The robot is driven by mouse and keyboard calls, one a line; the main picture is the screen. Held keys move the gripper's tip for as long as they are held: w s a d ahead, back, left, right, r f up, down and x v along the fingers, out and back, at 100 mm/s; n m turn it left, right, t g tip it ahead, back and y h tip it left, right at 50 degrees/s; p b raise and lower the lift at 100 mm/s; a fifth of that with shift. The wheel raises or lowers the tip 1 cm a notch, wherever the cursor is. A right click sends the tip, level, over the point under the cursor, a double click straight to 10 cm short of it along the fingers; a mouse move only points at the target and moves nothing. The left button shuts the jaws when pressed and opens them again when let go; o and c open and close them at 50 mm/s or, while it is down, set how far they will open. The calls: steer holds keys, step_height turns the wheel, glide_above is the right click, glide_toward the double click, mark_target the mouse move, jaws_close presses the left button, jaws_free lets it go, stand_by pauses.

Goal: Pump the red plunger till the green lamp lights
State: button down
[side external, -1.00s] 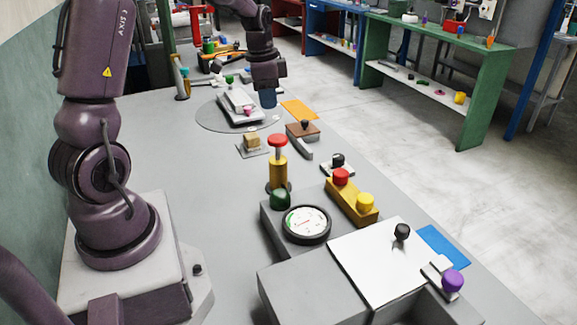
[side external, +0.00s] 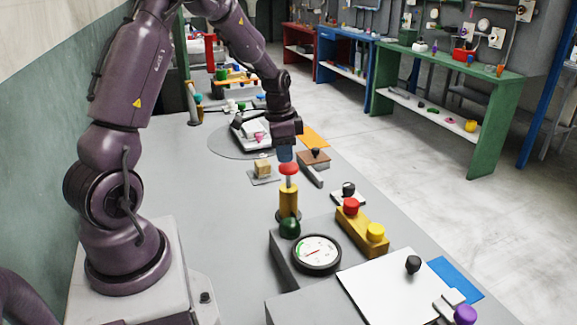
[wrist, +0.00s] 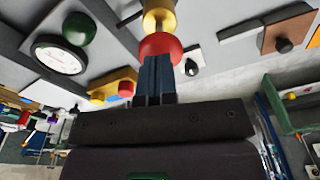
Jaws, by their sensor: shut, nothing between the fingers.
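The red plunger (side external: 289,168) stands upright on a pale stem above a yellow cylinder (side external: 288,203); the stem shows, so the knob is raised. My gripper (side external: 285,155) is shut and empty, its blue fingers pointing down right over the red knob. In the wrist view the fingertips (wrist: 158,58) overlap the red knob (wrist: 160,45); I cannot tell whether they touch it. The green lamp (side external: 290,228) is a dark green dome beside the cylinder and looks unlit. It also shows in the wrist view (wrist: 79,29).
A round dial (side external: 317,254) with a red needle sits in the grey housing by the lamp. A yellow block (side external: 362,235) with red and yellow buttons stands to the right. A brown block with a black knob (side external: 315,153) and a small tan block (side external: 263,168) are behind the plunger.

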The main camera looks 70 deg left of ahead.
mark_target(285, 166)
steer(key=shift+f, duration=0.35)
steer(key=shift+f, duration=2)
steer(key=s, duration=0.2)
steer(key=s+r, duration=0.1)
steer(key=shift+a, duration=0.4)
step_height(285, 166, up, 13)
steer(key=s, duration=0.1)
steer(key=shift+a, duration=0.25)
